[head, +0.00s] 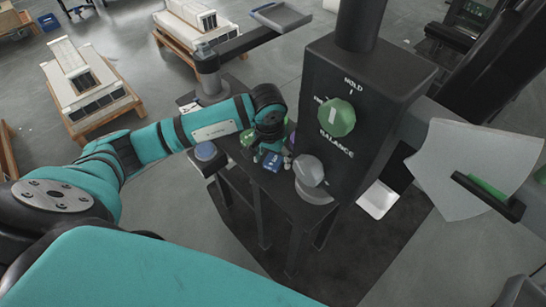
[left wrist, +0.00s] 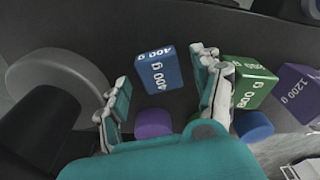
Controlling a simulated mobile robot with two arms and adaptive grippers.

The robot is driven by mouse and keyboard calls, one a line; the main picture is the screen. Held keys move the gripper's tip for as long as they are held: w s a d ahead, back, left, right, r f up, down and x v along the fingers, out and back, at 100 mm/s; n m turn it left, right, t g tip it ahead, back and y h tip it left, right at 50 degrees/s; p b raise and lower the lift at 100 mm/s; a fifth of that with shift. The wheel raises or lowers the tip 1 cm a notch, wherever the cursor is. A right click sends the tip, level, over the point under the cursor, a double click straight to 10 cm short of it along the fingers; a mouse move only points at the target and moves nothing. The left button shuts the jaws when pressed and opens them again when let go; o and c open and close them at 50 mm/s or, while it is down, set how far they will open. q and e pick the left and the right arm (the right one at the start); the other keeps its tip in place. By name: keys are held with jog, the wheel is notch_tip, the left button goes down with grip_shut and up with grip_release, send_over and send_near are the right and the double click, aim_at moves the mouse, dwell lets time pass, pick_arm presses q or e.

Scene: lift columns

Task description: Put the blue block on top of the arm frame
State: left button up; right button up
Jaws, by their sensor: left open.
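The blue block, marked 400 g, shows in the left wrist view (left wrist: 158,70) and in the head view (head: 272,162), on the dark stand. My left gripper (left wrist: 165,95) is open, with its fingers on either side of the block. A visible gap separates the block from each finger in the wrist view. In the head view the left gripper (head: 270,150) hangs over the stand at the block. I cannot tell for sure which part is the arm frame; a flat dark tray (head: 284,17) sits at the end of a dark arm. My right gripper is not in view.
A green block (left wrist: 250,82) and a purple block (left wrist: 300,95) stand right of the right finger. A purple cylinder (left wrist: 153,124) and a blue cylinder (left wrist: 255,127) are close by. A grey round part (head: 310,170) and the dark knob housing (head: 365,90) stand right of the gripper.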

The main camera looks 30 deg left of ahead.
aim_at(271, 164)
pick_arm(q)
notch_tip(271, 164, up, 11)
jog(key=s+b, duration=0.1)
jog(key=b, duration=0.2)
jog(key=shift+s+r, duration=0.15)
jog(key=shift+s, duration=0.05)
